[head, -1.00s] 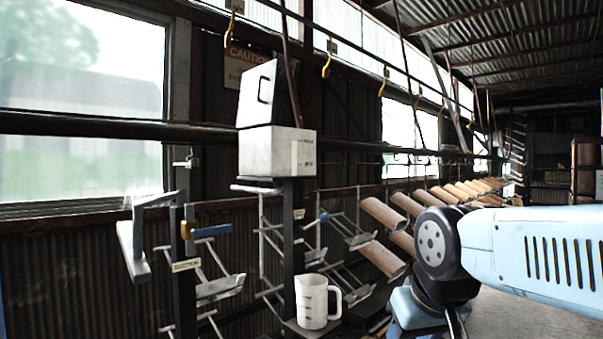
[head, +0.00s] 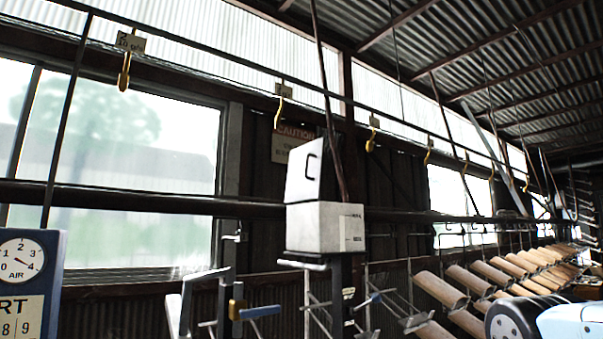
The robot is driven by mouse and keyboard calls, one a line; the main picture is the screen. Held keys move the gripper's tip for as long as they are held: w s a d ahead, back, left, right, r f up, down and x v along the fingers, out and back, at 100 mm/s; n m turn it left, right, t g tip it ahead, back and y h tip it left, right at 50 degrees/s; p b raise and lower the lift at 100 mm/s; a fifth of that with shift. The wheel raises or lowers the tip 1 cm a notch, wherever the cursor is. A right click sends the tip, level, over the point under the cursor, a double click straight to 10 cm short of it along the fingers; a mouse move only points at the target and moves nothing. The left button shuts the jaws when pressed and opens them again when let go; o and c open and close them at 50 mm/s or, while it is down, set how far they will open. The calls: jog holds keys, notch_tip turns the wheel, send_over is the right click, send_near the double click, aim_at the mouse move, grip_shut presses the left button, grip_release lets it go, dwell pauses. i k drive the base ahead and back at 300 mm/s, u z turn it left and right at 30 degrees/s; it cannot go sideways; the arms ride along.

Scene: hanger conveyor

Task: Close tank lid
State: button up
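The tank (head: 325,228) is a pale grey box on a dark post, at the middle of the head view. Its lid (head: 303,172) stands raised, tilted up from the top of the tank, with a dark C-shaped handle (head: 312,165) on its face. The inside of the tank is hidden from this low angle. My gripper is out of view. Only a light blue and dark piece of my arm shows at the bottom right corner, well apart from the tank.
A row of yellow hooks (head: 279,113) hangs from an overhead rail. Racks of curved brown pieces (head: 441,290) extend to the right.

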aim_at(303, 180)
jog(key=u, duration=1.15)
jog(key=i, duration=0.1)
jog(key=z, duration=2.5)
jog(key=k, duration=1.15)
jog(key=u, duration=1.45)
jog(key=i, duration=1.05)
jog(key=z, duration=0.1)
